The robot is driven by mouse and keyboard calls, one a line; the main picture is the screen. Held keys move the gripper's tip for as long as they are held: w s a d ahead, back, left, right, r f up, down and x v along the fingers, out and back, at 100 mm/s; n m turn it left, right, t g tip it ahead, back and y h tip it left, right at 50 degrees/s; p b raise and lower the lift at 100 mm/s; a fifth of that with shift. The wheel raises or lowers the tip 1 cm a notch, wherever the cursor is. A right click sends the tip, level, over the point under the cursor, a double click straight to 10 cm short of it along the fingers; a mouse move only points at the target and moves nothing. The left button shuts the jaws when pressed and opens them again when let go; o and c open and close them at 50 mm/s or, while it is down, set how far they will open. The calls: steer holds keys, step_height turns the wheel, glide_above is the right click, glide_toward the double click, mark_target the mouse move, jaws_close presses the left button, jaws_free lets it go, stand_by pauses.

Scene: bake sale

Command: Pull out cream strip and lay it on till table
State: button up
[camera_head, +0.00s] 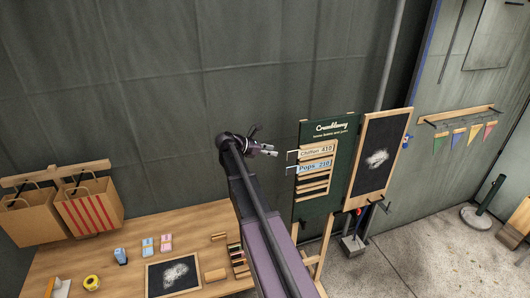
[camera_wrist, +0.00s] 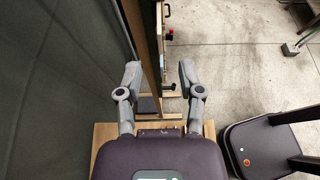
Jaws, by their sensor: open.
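A dark green menu board (camera_head: 313,206) headed "Crumbleway" stands on a wooden easel. A cream strip (camera_head: 318,149) reading "Chiffon 410" sits in its top slot, sticking out at the left. A light blue strip (camera_head: 314,167) reading "Pops 210" is just below it. My gripper (camera_head: 268,149) is open and empty, left of the cream strip and apart from it. In the wrist view, my gripper (camera_wrist: 160,78) has its fingers spread wide, with the board seen edge-on beyond them. The wooden table (camera_head: 205,220) is at the lower left; I cannot tell if it is the till table.
A framed chalkboard (camera_head: 378,158) stands right of the menu board. The table holds paper bags (camera_head: 95,207), a small slate (camera_head: 174,276), pink and blue cards, and a rack of strips (camera_head: 238,260). Bunting (camera_head: 458,137) hangs at the right. Open concrete floor (camera_head: 420,250) lies at the right.

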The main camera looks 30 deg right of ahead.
mark_target(291, 154)
steer(key=b+x, duration=0.3)
steer(key=x, duration=0.6)
steer(key=shift+d+f, duration=0.15)
steer(key=shift+d, duration=0.1)
jaws_close()
steer(key=shift+a, duration=0.15)
steer(key=w+a, duration=0.4)
steer(key=a, duration=1.2)
steer(key=shift+a, duration=0.35)
stand_by(2.4)
